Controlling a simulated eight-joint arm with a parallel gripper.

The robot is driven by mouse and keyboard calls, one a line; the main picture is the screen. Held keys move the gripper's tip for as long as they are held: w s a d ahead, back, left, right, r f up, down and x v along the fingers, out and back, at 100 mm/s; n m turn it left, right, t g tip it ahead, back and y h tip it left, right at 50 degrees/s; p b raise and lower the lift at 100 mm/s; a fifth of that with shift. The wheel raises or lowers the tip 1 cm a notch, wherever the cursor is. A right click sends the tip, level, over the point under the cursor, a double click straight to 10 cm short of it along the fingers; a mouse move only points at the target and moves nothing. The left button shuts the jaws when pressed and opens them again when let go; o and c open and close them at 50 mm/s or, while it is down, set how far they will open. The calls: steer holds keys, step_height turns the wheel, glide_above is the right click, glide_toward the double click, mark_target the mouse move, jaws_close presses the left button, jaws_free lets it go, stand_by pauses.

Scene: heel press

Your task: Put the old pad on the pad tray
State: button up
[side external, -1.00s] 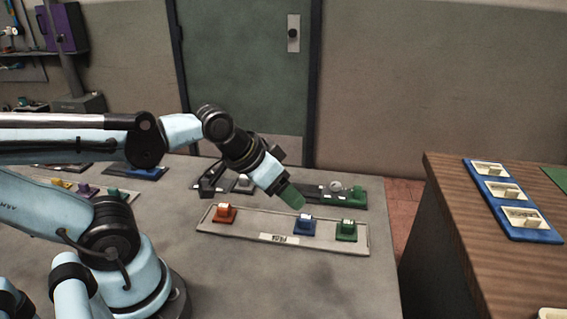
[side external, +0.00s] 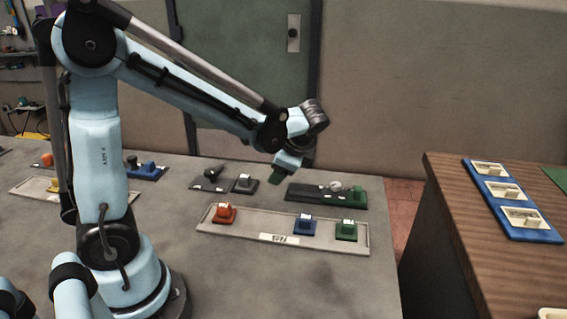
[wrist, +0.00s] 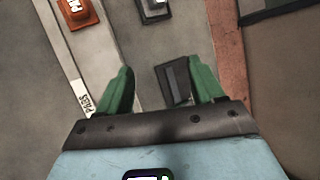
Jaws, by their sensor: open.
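The pad tray (side external: 262,238) is a long pale tray labelled "PADS", also at left in the wrist view (wrist: 83,100). It holds an orange pad (side external: 224,213), a blue pad (side external: 304,226) and a green pad (side external: 346,230). Behind it lies a dark base (side external: 303,193) with a round pale part and a green block (side external: 356,196) at its right end. I cannot tell which piece is the old pad. My gripper (side external: 281,177) is open and empty, above the base's left end. In the wrist view, the base's dark end (wrist: 175,82) shows between my fingers (wrist: 162,88).
Left of the base are a small dark block (side external: 244,184) and a dark wedge-like piece (side external: 208,182). A wooden bench (side external: 465,240) at right carries a blue rack (side external: 512,214) with pale trays. The grey table before the pad tray is clear.

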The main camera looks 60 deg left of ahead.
mark_target(243, 176)
steer(key=a+f+m+g+y, duration=0.1)
steer(key=w+a+f+m+g+y, duration=0.1)
steer(key=f+g+y, duration=0.1)
steer(key=a+f+m+g+y, duration=0.1)
steer(key=a+f+g, duration=0.1)
steer(key=shift+w+f+m+y, duration=0.15)
steer(key=shift+w+m+y, duration=0.15)
steer(key=shift+w+m, duration=0.1)
steer(key=shift+s+a+f+g+y, duration=0.1)
steer(key=shift+s+f+g+y, duration=0.25)
steer(key=shift+f, duration=0.3)
steer(key=x, duration=0.6)
steer(key=shift+a+f, duration=0.1)
steer(key=shift+a, duration=0.1)
steer(key=shift+r+x, duration=0.1)
steer(key=shift+x, duration=1.25)
steer(key=shift+r+x, duration=0.15)
steer(key=shift+x, duration=1.2)
steer(key=c, duration=1.1)
steer(key=shift+r, duration=0.1)
